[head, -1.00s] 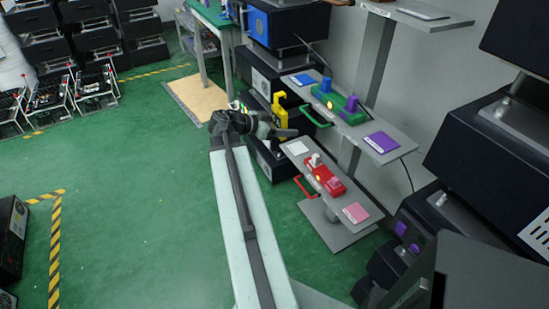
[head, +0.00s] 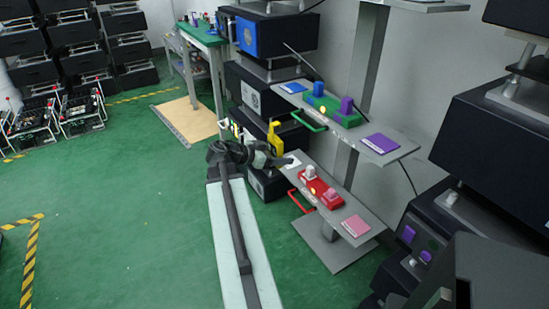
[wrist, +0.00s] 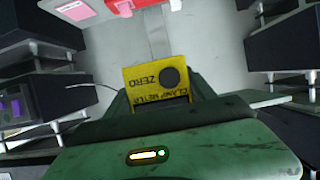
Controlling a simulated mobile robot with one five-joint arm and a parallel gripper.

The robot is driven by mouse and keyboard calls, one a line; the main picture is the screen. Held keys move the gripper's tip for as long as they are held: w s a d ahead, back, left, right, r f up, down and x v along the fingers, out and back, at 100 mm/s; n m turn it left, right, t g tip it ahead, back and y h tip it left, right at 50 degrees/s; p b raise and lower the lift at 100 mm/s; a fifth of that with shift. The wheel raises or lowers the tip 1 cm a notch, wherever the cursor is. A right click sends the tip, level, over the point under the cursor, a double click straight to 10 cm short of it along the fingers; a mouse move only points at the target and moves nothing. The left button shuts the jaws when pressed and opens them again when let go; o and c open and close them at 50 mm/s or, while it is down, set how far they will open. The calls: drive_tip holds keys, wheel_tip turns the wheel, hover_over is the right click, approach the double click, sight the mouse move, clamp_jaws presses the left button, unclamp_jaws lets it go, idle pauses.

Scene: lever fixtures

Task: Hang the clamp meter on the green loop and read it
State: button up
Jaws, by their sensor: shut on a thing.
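A yellow clamp meter (head: 274,138) is held at my gripper (head: 282,160) in the head view, with its upper part standing above the fingers. In the wrist view the meter (wrist: 150,82) shows upside-down lettering, "CLAMP METER" and "ZERO", and a dark round dial. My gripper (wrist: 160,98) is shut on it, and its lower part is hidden. The green loop (head: 310,121) sticks out from the front edge of the upper shelf, to the right of and above the meter and apart from it. I cannot read any display.
The upper shelf (head: 340,133) carries a green block (head: 330,108) with blue and purple levers. The lower shelf (head: 375,229), with a red loop (head: 299,201) and red block (head: 322,188), lies right beside my gripper. Dark equipment racks stand behind and right.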

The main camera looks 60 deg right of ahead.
drive_tip(key=s+d, duration=0.6)
drive_tip(key=d, duration=0.3)
drive_tip(key=shift+s+d, duration=0.2)
drive_tip(key=shift+d, duration=0.2)
drive_tip(key=shift+f+b, duration=0.45)
drive_tip(key=shift+c, duration=0.8)
drive_tip(key=shift+f, duration=0.3)
drive_tip(key=o, duration=1.8)
drive_tip(key=shift+o, duration=0.2)
drive_tip(key=shift+w+a+r, duration=0.1)
drive_tip(key=shift+a, duration=0.05)
